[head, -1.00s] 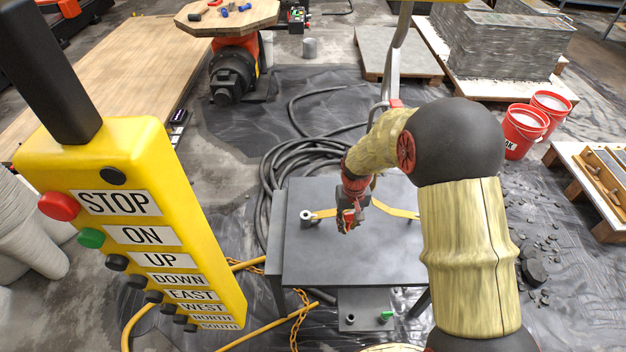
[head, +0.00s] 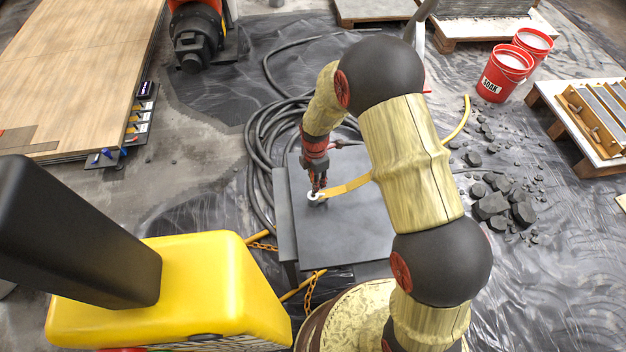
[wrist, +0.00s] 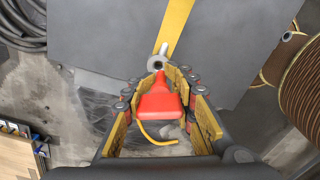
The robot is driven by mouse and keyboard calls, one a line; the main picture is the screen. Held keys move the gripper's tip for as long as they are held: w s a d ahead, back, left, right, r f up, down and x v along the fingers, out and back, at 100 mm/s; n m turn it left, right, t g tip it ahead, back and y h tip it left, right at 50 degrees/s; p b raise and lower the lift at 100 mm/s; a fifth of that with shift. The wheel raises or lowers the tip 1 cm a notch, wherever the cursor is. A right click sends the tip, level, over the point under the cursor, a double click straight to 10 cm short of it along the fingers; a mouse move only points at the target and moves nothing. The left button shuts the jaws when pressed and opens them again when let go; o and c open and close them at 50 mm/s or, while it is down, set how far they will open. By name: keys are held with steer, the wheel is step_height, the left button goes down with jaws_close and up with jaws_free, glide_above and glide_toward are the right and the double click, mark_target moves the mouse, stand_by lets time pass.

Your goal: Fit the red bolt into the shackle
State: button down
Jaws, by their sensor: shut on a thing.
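The red bolt (wrist: 160,100) fills the space between the fingers of my gripper (wrist: 159,84) in the wrist view. My gripper is shut on it. The grey shackle (wrist: 156,62) lies just beyond the bolt, at the end of a yellow strap (wrist: 174,28). In the head view my gripper (head: 317,184) points down over the shackle (head: 313,197), near the left edge of the dark table (head: 345,235). The strap (head: 347,186) runs right from it. The bolt's far end is hidden, so I cannot tell whether it touches or enters the shackle.
A yellow control pendant (head: 180,290) fills the lower left. Coiled black hose (head: 262,150) lies behind and left of the table. Dark rubble (head: 492,205) and red buckets (head: 503,75) are to the right. The table's front part is clear.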

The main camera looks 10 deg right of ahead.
steer(key=shift+a+f+n, duration=0.2)
steer(key=shift+a+n, duration=0.2)
steer(key=shift+n, duration=0.5)
steer(key=shift+f+b, duration=1.2)
steer(key=shift+f, duration=0.7)
steer(key=shift+f, duration=0.3)
steer(key=shift+f+b, duration=0.3)
steer(key=shift+f, duration=0.05)
steer(key=shift+f+b, duration=0.3)
steer(key=shift+f, duration=0.25)
steer(key=shift+r, duration=0.15)
steer(key=shift+r+p, duration=0.7)
steer(key=shift+r, duration=0.2)
